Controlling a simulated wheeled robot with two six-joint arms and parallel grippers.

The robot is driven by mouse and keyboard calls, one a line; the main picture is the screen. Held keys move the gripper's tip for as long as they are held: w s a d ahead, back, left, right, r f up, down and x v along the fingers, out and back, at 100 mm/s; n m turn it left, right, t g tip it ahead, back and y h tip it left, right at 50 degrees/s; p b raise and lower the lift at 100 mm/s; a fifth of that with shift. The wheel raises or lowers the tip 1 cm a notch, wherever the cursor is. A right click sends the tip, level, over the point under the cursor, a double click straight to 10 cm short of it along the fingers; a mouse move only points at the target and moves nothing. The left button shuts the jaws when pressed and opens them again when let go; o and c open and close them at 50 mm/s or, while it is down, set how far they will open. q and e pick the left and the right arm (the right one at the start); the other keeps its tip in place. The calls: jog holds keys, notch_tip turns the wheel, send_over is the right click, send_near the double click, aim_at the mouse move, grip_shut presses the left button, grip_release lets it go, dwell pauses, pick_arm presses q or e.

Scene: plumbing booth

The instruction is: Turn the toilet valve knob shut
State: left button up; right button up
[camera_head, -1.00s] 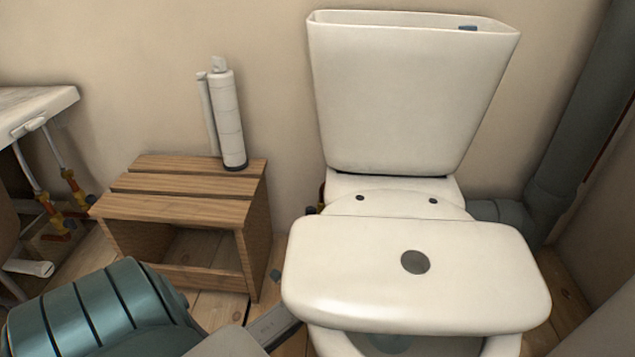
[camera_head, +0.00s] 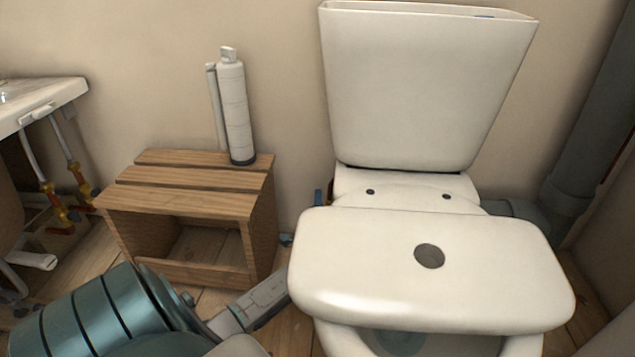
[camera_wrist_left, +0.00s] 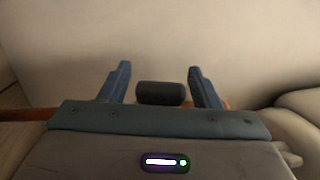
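The valve knob (camera_wrist_left: 160,94) is a dark, rounded block in the left wrist view, low by the wall. It sits between the two blue fingers of my left gripper (camera_wrist_left: 160,82). The fingers are open, with a visible gap on each side of the knob. In the head view my left gripper (camera_head: 303,218) reaches down to the left side of the white toilet (camera_head: 430,275), its blue fingertips showing between the wooden stool and the bowl. The knob cannot be made out there. My right gripper is not in view.
A slatted wooden stool (camera_head: 190,200) with a white cylinder (camera_head: 236,110) on it stands left of the toilet. A sink (camera_head: 40,105) with pipes is at far left. A grey drain pipe (camera_head: 590,150) rises at right. The gap between stool and toilet is narrow.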

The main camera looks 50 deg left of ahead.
pick_arm(q)
jog(key=c, duration=0.8)
jog(key=shift+d+r+m+t+y+b, duration=0.15)
jog(key=shift+m+t+y+b, duration=0.35)
jog(key=shift+m+t+b, duration=0.95)
jog(key=shift+d+r+m+t+y+b, duration=0.15)
jog(key=shift+m+t+y+b, duration=0.35)
jog(key=shift+m+t+b, duration=0.95)
jog(key=shift+a+t, duration=0.1)
jog(key=shift+t, duration=0.3)
jog(key=o, duration=1)
